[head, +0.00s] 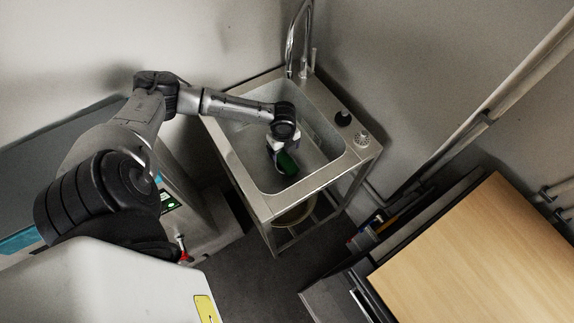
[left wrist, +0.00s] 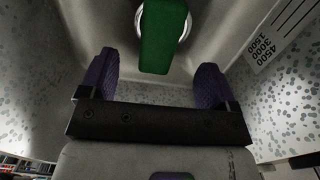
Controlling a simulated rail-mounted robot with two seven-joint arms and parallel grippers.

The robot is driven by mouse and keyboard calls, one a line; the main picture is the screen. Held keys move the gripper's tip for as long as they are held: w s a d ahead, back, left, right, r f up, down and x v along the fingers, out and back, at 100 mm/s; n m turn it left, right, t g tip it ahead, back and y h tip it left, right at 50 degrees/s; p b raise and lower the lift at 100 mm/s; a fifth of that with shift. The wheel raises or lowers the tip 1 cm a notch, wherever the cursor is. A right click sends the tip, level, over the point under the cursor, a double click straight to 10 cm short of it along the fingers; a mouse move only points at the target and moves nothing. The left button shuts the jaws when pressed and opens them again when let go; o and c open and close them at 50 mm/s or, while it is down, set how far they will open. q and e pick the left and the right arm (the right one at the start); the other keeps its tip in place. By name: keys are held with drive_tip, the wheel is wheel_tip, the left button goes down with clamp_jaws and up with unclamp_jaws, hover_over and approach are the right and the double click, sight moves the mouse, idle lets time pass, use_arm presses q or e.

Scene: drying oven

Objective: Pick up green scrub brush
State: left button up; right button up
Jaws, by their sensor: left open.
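The green scrub brush (head: 287,163) lies in the metal sink basin, partly hidden by my left gripper (head: 275,151). In the left wrist view the green brush (left wrist: 163,38) stands out at the top centre, its far end cut off by the picture edge. My left gripper (left wrist: 157,62) is open, with one dark purple finger on each side of the brush's near end. The fingers look apart from the brush. How deep the brush lies between them is hard to tell. My right gripper is not in view.
The sink (head: 243,161) has raised basin walls around the gripper. A faucet (head: 291,42) stands at its back corner. A black knob (head: 342,118) and a pale strainer-like piece (head: 361,138) sit on the right rim. A wooden-topped cabinet (head: 488,262) stands at lower right.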

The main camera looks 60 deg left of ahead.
sight(284, 158)
use_arm(q)
wheel_tip(284, 158, down, 2)
drive_tip(key=shift+w+f, duration=0.1)
drive_tip(key=shift+f+b, duration=1.25)
drive_tip(key=shift+f, duration=1.45)
drive_tip(key=shift+f, duration=0.2)
drive_tip(key=shift+c, duration=0.3)
drive_tip(key=c, duration=1)
drive_tip(key=shift+c, duration=0.2)
